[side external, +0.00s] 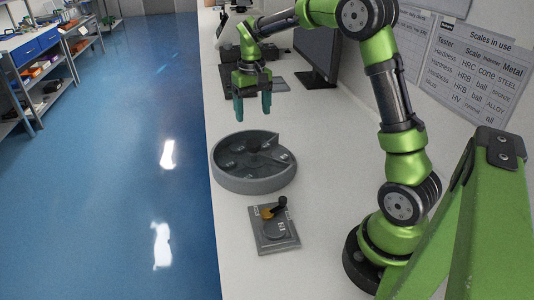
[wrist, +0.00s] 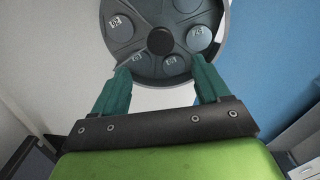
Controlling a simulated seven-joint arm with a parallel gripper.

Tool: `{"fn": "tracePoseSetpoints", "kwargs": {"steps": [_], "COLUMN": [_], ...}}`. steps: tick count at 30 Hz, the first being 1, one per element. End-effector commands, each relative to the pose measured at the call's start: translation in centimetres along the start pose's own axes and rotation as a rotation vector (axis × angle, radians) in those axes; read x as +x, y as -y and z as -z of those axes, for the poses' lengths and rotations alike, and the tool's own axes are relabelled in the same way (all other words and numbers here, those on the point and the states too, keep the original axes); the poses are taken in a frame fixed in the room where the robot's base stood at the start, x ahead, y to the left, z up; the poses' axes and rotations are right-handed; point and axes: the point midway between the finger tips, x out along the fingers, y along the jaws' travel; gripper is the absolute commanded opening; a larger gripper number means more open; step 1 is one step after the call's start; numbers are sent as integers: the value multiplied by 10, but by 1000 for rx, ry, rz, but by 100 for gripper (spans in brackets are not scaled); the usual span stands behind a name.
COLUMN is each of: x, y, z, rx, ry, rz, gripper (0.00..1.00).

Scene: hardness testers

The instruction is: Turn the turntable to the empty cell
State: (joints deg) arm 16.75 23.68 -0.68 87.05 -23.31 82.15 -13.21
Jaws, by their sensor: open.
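The turntable (side external: 250,184) is a round grey dish with a raised rim, standing on the white bench below and nearer the camera than my gripper. The wrist view shows it at the top (wrist: 152,68), partly cut off, with a dark central hub (wrist: 160,41). Several round discs with pale labels sit in its cells, such as one disc on the left (wrist: 120,28) and another on the right (wrist: 199,38). I cannot tell which cell is empty. My gripper (side external: 252,107) is open and empty, pointing down above the bench, apart from the turntable. Its teal fingers show in the wrist view (wrist: 160,68).
A grey plate (side external: 288,241) with a labelled disc and a black-handled part (side external: 275,208) lies in front of the turntable. A monitor (side external: 316,58) and a keyboard (side external: 270,84) stand farther back. The bench's left edge borders the blue floor. The bench right of the turntable is clear.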

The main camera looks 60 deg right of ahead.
Motion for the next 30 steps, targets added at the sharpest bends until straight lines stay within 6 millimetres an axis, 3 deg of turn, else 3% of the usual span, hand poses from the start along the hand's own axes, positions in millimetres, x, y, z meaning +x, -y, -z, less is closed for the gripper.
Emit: {"fn": "tracePoseSetpoints", "kwargs": {"steps": [9, 15, 27, 30], "x": [68, 93, 100, 100], "y": [0, 0, 0, 0], "z": [-1, 0, 0, 0], "rx": [1, 1, 1, 1], "ry": [4, 1, -2, -1], "rz": [0, 0, 1, 1], "gripper": [75, 75, 75, 62]}}
